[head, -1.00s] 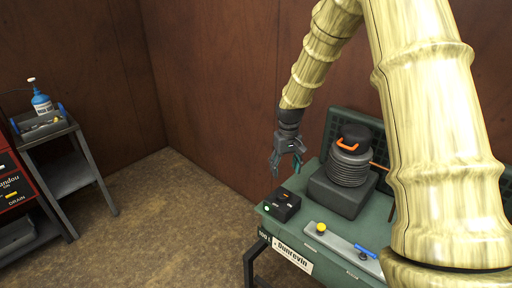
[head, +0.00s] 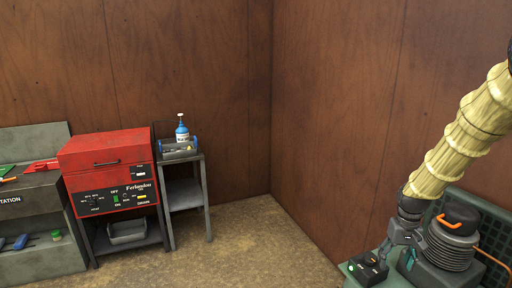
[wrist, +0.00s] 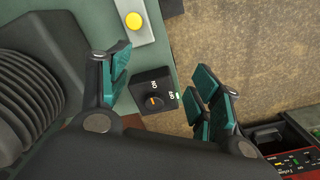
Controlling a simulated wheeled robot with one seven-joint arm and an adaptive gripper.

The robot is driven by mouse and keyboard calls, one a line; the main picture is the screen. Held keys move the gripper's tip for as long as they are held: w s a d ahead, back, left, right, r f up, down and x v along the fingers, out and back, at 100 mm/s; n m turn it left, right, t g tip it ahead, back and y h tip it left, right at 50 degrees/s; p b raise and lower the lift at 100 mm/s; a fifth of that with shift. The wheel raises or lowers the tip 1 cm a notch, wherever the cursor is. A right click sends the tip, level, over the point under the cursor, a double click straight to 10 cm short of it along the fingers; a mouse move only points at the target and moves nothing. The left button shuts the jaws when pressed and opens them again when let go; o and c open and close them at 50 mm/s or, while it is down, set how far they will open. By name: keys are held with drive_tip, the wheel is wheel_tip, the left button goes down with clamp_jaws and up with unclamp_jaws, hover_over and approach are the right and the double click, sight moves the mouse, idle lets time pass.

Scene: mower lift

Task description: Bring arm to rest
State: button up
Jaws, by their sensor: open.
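My gripper (head: 398,246) is at the lower right of the head view, hanging from my arm over the near-left corner of the green lift bench (head: 352,278). In the wrist view my gripper (wrist: 162,82) has its teal-padded fingers spread, with nothing between them. A black switch box (head: 368,268) with a lit green light sits just below the fingers. In the wrist view the switch box (wrist: 152,90) shows a knob with an orange mark and ON and OFF labels. I cannot tell from these views whether the fingers touch it.
A black bellows unit (head: 452,238) with an orange handle stands right beside my gripper. A yellow button (wrist: 133,21) is on the bench panel. A red cabinet (head: 105,170) and a grey stand (head: 187,193) with a blue bottle (head: 182,130) are left. The floor (head: 260,250) between is clear.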

drive_tip(key=s+a+f+b, duration=0.1)
drive_tip(key=s+a+f, duration=0.3)
drive_tip(key=s+f, duration=0.3)
drive_tip(key=s+a+f, duration=0.4)
drive_tip(key=f, duration=0.6)
drive_tip(key=s+a+f+b, duration=0.1)
drive_tip(key=s+a+f, duration=0.3)
drive_tip(key=s+f, duration=0.3)
drive_tip(key=s+a+f, duration=0.2)
drive_tip(key=s+f, duration=0.1)
drive_tip(key=s, duration=0.4)
drive_tip(key=s+a+f+n+b, duration=0.1)
drive_tip(key=s+a+f, duration=0.2)
drive_tip(key=s, duration=0.5)
drive_tip(key=s+a+f, duration=0.3)
drive_tip(key=s+f, duration=0.2)
drive_tip(key=s, duration=0.3)
drive_tip(key=shift+a+n+b, duration=0.15)
drive_tip(key=shift+n+b, duration=0.15)
drive_tip(key=shift+b, duration=0.1)
